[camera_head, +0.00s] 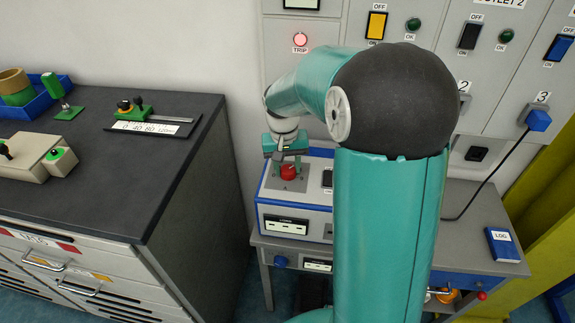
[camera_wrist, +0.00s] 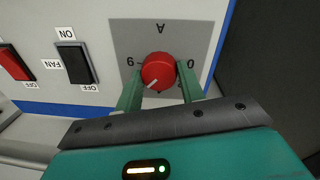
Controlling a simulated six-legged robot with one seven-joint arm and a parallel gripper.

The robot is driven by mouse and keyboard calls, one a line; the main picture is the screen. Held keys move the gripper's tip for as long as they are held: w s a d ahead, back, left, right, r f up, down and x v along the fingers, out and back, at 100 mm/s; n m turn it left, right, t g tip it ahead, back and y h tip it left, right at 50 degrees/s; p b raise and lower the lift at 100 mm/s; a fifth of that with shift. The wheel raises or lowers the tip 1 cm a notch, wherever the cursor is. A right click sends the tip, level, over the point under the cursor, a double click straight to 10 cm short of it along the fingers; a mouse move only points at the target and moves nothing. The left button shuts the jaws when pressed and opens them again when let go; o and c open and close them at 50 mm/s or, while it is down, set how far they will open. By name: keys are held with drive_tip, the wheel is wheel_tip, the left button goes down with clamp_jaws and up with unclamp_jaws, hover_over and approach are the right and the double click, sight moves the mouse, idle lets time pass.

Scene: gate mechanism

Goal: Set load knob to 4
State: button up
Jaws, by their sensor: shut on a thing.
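The red load knob (camera_wrist: 158,69) sits on a grey dial plate (camera_wrist: 125,33) in the wrist view. The lettering there is upside down: an A, a 0 at the right and a 6 at the left. The knob's white mark points to the lower left of the picture. My gripper (camera_wrist: 159,76) has one green finger on each side of the knob and is shut on it. Other dial numbers are hidden by the fingers. In the head view the knob (camera_head: 289,172) shows under my gripper (camera_head: 288,161), on a blue-edged white box.
Beside the dial are a black fan switch (camera_wrist: 75,64) and a red switch (camera_wrist: 14,63). A dark-topped cabinet (camera_head: 100,188) with a slider stands left. A wall panel (camera_head: 484,80) with switches stands behind, and a blue log book (camera_head: 502,244) lies at right.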

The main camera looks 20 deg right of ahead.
sight(285, 171)
drive_tip(key=n, duration=0.4)
drive_tip(key=shift+n, duration=0.3)
drive_tip(key=shift+n+t, duration=0.3)
drive_tip(key=shift+n, duration=1.5)
drive_tip(key=o, duration=1)
drive_tip(key=shift+s, duration=0.1)
drive_tip(key=shift+c, duration=0.2)
wheel_tip(285, 171, up, 14)
drive_tip(key=shift+s+a, duration=0.15)
drive_tip(key=shift+a, duration=0.3)
drive_tip(key=shift+f, duration=0.1)
